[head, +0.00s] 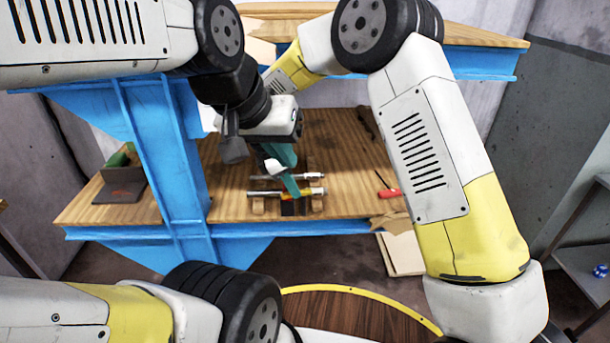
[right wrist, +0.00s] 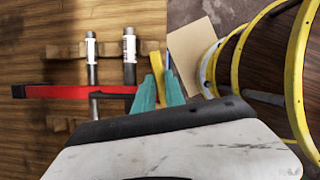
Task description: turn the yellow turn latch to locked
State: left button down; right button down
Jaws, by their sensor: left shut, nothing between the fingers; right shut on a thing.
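The yellow turn latch (right wrist: 157,72) shows as a narrow yellow piece between the teal fingers of my right gripper (right wrist: 160,80). In the head view my right gripper (head: 294,190) reaches down in front of the rods, and its fingers cover most of the latch. My right gripper is shut on the latch. My left gripper (head: 286,158) is shut and empty, above and partly in front of the right one. The latch's exact angle is hard to tell, because fingers hide part of it.
Two metal rods (right wrist: 130,55) lie across a wooden rack (right wrist: 108,48). A red bar (right wrist: 60,91) crosses beside them. A red-handled tool (head: 388,191) lies on the wooden bench (head: 350,150) to the right. A blue post (head: 160,140) stands left. Bare bench lies behind the rack.

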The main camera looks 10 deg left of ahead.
jog(key=shift+a+f+m+g, duration=0.1)
jog(key=shift+m+g, duration=0.2)
jog(key=shift+m, duration=0.2)
jog(key=c, duration=1.4)
grip_release()
jog(key=shift+w, duration=0.1)
